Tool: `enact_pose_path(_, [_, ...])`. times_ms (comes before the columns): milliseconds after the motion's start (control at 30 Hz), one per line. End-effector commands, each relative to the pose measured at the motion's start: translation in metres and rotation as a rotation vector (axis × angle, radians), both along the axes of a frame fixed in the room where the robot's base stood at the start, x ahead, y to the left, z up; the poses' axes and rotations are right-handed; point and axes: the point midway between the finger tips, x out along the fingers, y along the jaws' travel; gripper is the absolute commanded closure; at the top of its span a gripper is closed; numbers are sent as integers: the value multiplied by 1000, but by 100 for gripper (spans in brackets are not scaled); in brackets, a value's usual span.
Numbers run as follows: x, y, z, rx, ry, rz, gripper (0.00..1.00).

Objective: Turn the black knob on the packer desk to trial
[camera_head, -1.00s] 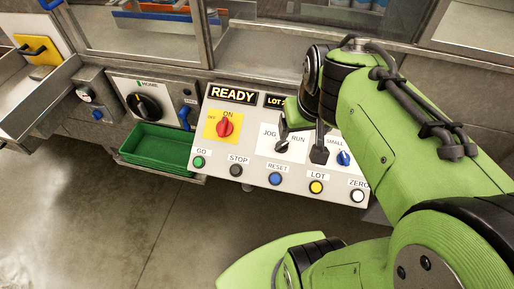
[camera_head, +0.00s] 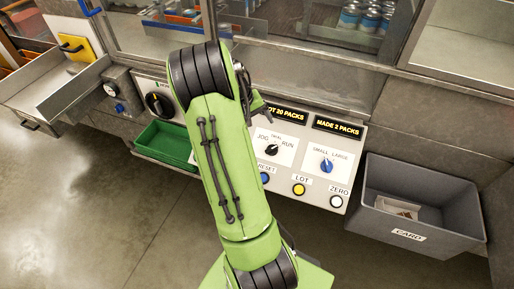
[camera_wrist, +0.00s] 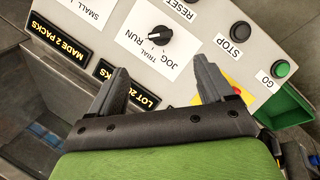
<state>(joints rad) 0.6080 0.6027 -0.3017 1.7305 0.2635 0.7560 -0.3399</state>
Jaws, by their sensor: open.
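The black knob (camera_head: 272,149) sits on a white plate on the sloping packer desk (camera_head: 322,185). JOG is to its left, TRIAL above and RUN to its right. In the wrist view the knob (camera_wrist: 160,36) shows inverted, and its pale mark faces the RUN side; I cannot tell the exact setting. My gripper (camera_wrist: 162,72) is open and empty, with its fingers spread short of the knob plate, apart from the knob. In the head view my arm hides most of the gripper.
A blue SMALL/LARGE knob (camera_head: 327,166) is right of the plate. The yellow LOT (camera_head: 298,189) and white ZERO (camera_head: 336,201) buttons are below. A grey bin (camera_head: 453,238) stands at right, a green tray (camera_head: 163,143) at left. My arm covers the desk's left part.

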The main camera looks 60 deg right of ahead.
Motion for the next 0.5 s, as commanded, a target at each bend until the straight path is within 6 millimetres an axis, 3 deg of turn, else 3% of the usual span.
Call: enact_pose_path(500, [-28,-31,-116,5,1,0,19])
